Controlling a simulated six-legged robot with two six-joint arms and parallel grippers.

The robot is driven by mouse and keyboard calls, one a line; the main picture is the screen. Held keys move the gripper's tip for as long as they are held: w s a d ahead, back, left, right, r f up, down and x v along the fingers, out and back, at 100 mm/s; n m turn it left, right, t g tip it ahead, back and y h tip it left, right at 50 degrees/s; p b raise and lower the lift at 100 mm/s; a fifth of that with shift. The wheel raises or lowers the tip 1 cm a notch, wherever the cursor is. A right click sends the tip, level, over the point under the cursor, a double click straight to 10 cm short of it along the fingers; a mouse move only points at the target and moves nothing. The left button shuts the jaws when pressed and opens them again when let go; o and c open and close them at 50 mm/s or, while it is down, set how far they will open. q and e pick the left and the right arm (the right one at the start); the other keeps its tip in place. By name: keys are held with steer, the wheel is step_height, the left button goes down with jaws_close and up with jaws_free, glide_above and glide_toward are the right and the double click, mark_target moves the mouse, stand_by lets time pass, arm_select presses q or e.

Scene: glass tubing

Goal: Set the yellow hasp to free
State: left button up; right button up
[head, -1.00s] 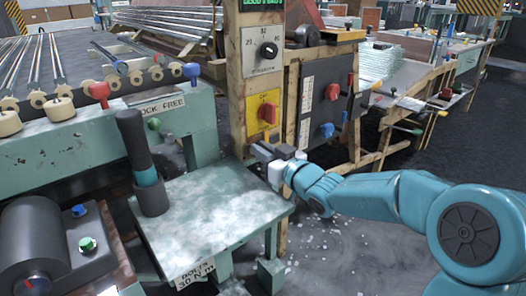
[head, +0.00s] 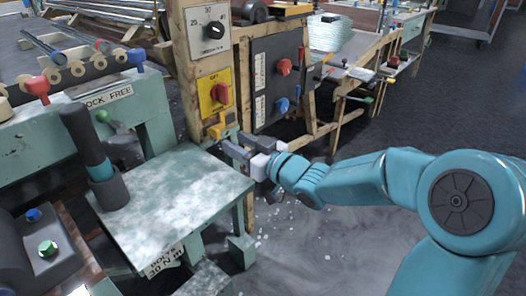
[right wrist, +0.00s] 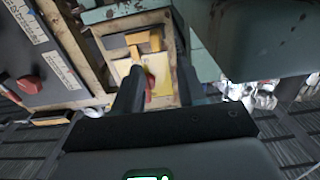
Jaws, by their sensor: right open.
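The yellow hasp (head: 217,131) is a small yellow-orange piece on the wooden post, just below the yellow panel (head: 208,104) with its red knob (head: 221,93). My right gripper (head: 236,149) is open and empty, just right of and below the hasp. I cannot tell whether it touches it. In the right wrist view, yellow pieces that look like the hasp (right wrist: 138,38) lie beyond the open fingers, above the yellow panel (right wrist: 172,76). The red knob shows between the fingers. My left gripper is not in view.
A green bench (head: 205,185) with a dark cylinder (head: 88,150) stands in front of the post. A dark panel (head: 270,62) with red and blue knobs is to the right. A "...OCK FREE" label (head: 107,98) is on the green machine at left. Floor at right is open.

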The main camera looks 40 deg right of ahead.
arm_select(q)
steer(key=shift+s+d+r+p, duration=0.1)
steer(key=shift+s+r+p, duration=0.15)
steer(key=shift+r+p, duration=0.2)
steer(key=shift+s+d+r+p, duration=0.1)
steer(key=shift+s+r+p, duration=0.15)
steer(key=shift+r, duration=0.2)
arm_select(e)
steer(key=s, duration=0.8)
steer(key=shift+s+d, duration=0.3)
steer(key=shift+s, duration=0.05)
